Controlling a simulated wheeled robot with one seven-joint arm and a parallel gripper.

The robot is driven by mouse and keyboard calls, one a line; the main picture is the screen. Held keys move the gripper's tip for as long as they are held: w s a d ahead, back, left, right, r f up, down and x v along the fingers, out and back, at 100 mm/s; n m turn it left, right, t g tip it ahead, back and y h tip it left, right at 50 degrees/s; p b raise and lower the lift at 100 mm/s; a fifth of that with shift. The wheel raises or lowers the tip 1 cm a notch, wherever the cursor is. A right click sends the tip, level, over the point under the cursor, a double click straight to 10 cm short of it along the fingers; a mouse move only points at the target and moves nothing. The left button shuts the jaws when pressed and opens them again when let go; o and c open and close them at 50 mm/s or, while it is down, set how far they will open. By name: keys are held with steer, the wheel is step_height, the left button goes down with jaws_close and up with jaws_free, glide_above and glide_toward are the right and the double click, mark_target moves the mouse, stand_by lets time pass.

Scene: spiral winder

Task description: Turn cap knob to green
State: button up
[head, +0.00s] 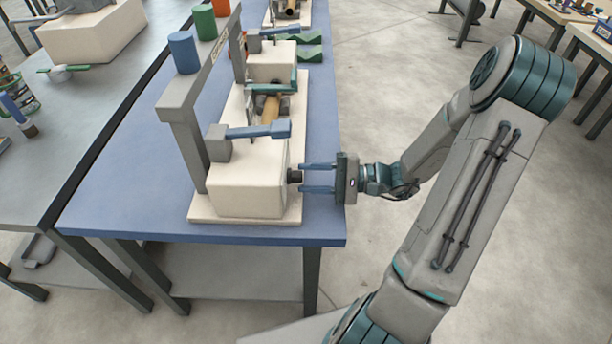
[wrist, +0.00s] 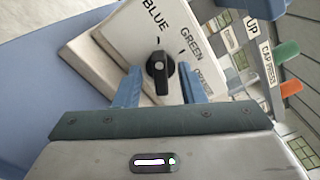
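A black cap knob (wrist: 159,74) sits on the white face of the machine's box (wrist: 128,42). In the head view the knob (head: 295,176) sticks out of the box's right side. The labels BLUE (wrist: 156,16) and GREEN (wrist: 190,44), and a partly hidden orange one (wrist: 205,80), run around it. The knob's pale mark points up in the wrist picture, roughly toward the tick near BLUE. My gripper (head: 308,177) is open, its blue fingers on either side of the knob. In the wrist view my gripper (wrist: 159,72) shows gaps between fingers and knob.
The machine's base board (head: 245,220) stands on a blue-topped table (head: 130,215). A grey frame (head: 182,135) carries blue (head: 184,52), green (head: 205,22) and orange cylinders above it. A CAP PRESS label (wrist: 267,63) shows nearby.

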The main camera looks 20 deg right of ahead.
steer(key=shift+w+a, duration=0.15)
steer(key=shift+a, duration=0.4)
jaws_close()
